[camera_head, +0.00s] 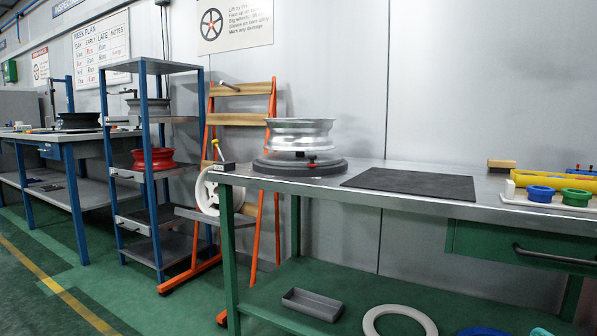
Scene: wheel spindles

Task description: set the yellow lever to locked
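A small lever with a yellow knob (215,142) stands at the left front corner of the metal-topped bench (420,184). Its arm leans up and to the left from a small dark block with a pale label (222,166). The lever is small in the picture, and I cannot read the label or tell which setting it is in. Neither of my grippers is in view.
A silver wheel rim (299,133) sits above a dark round base (300,167) on the bench. A black mat (412,184) lies to its right. A blue shelf rack (150,160) and an orange stand (273,150) are left of and behind the bench.

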